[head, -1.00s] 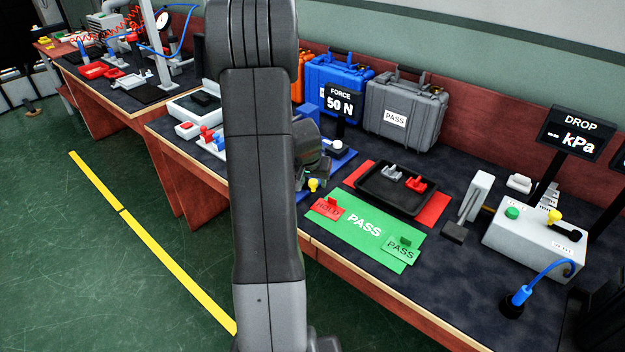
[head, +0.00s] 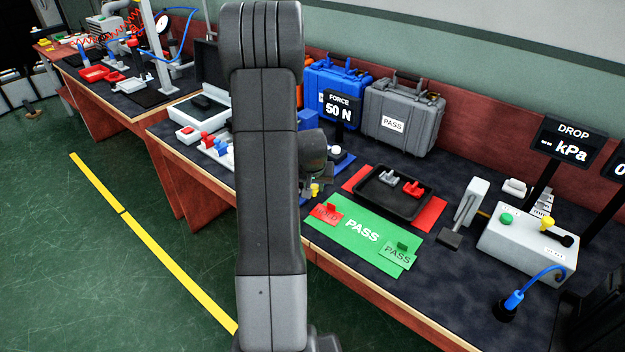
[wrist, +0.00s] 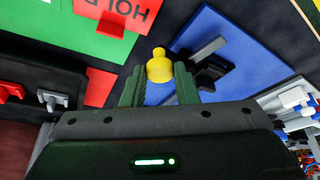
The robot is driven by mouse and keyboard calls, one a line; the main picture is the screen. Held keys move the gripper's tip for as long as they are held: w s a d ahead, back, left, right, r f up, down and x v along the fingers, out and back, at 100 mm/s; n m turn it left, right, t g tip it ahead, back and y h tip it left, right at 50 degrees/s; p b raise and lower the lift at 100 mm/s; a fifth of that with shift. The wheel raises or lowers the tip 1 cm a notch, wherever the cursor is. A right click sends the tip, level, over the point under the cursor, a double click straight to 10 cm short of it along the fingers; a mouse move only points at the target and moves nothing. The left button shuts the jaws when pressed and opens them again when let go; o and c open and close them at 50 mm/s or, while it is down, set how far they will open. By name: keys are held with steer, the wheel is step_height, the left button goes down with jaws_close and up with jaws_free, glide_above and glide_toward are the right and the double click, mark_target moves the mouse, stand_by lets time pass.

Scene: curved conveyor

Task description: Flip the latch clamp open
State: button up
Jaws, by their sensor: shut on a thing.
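The latch clamp stands on a blue plate (wrist: 236,32) in the wrist view. A grey bar (wrist: 204,49) and a black part (wrist: 213,70) of it show right of my gripper (wrist: 160,84). My gripper's two dark green fingers are shut on a yellow knob (wrist: 159,67), which sits between their tips. In the head view the yellow knob (head: 315,190) shows just below my wrist, at the front of the blue plate (head: 343,160). My arm hides much of the clamp there, and how the knob joins the clamp is hidden.
A force display (head: 339,105) reading 50 N stands behind the clamp. To the right are a green PASS mat (head: 345,240) with a red HOLD card (head: 326,215), and a black tray (head: 375,203).

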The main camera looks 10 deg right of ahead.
steer(key=shift+w+d+n+y+p, duration=0.25)
steer(key=shift+d+n+y+p, duration=0.3)
steer(key=shift+n, duration=0.55)
steer(key=o, duration=1)
steer(key=v, duration=1.4)
steer(key=shift+s+a+f, duration=0.15)
steer(key=shift+f, duration=0.15)
steer(key=x, duration=1.3)
steer(key=shift+w+f, duration=0.2)
steer(key=shift+w, duration=0.15)
